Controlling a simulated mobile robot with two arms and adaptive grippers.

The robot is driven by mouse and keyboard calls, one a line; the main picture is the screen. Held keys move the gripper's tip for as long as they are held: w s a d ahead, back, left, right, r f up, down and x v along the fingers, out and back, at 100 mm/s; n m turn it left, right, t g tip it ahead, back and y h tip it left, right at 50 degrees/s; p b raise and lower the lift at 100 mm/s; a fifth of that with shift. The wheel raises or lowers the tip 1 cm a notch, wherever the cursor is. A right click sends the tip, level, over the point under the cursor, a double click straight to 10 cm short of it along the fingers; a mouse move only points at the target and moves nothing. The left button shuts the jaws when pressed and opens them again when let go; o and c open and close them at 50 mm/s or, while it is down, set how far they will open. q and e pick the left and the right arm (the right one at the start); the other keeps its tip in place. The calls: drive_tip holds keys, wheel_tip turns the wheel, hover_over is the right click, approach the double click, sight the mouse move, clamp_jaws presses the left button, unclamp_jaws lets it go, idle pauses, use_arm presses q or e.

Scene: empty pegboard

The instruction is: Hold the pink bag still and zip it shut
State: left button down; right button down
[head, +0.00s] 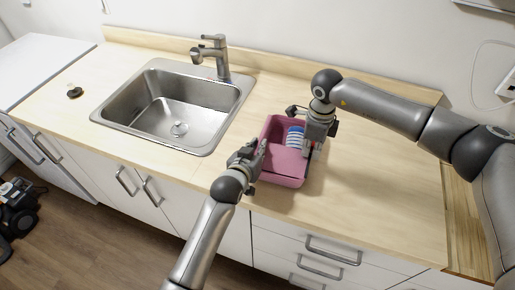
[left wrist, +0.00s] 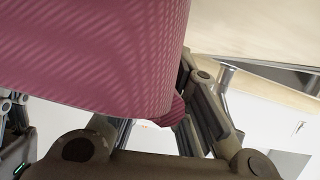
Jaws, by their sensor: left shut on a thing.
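The pink bag (head: 284,171) sits on the counter to the right of the sink, its top open. Several rounded white and blue things (head: 295,137) show inside it. My left gripper (head: 259,157) is at the bag's left side, shut on a bit of its pink edge. In the left wrist view the bag's ribbed pink wall (left wrist: 100,50) fills the upper left, and a small pink piece shows between the fingers (left wrist: 178,112). My right gripper (head: 310,150) points down at the bag's right side; its fingertips are too small and partly hidden to read. The zip cannot be made out.
A steel sink (head: 170,112) with a faucet (head: 214,55) lies to the left. A small black object (head: 74,92) is on the far left counter. The counter (head: 385,190) right of the bag is clear. Drawers with handles (head: 333,250) are below the front edge.

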drive_tip(key=shift+w+d, duration=0.15)
drive_tip(key=shift+w, duration=0.4)
drive_tip(key=shift+w+d, duration=0.15)
drive_tip(key=shift+w, duration=0.45)
drive_tip(key=shift+w+d, duration=0.2)
drive_tip(key=shift+w, duration=0.5)
drive_tip(key=shift+w+d, duration=0.2)
drive_tip(key=shift+w, duration=0.45)
drive_tip(key=shift+w+d, duration=0.2)
drive_tip(key=shift+w, duration=0.55)
drive_tip(key=shift+w+d, duration=0.2)
drive_tip(key=shift+w, duration=0.5)
drive_tip(key=shift+w+d, duration=0.2)
drive_tip(key=shift+w, duration=0.75)
wheel_tip(320, 180, up, 7)
drive_tip(key=s, duration=0.1)
drive_tip(key=shift+s+a, duration=0.15)
